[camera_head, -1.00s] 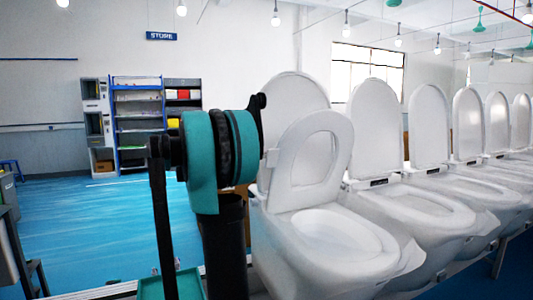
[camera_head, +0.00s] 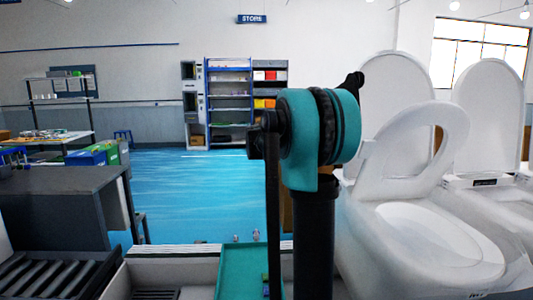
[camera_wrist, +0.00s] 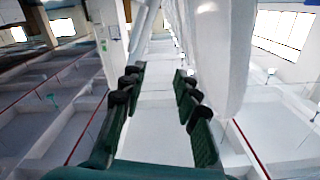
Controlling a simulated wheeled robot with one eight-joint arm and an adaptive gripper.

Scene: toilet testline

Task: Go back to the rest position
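In the wrist view, my gripper (camera_wrist: 160,78) is open, with its two dark green, black-jointed fingers apart and nothing between them. A large white smooth surface hangs close beside the right finger; I cannot tell which part of a toilet it is. In the head view, my teal and black arm stands upright just left of the nearest white toilet (camera_head: 425,250). That toilet's seat ring (camera_head: 415,145) is raised at a tilt, and its lid (camera_head: 393,95) stands upright behind. I cannot make out the gripper's fingers in the head view.
A second toilet lid (camera_head: 487,100) stands at the right. A teal tray (camera_head: 240,268) lies at the front beside my arm. A grey workbench (camera_head: 65,190) stands at the left and shelves (camera_head: 228,105) at the back. The blue floor (camera_head: 200,195) between is clear.

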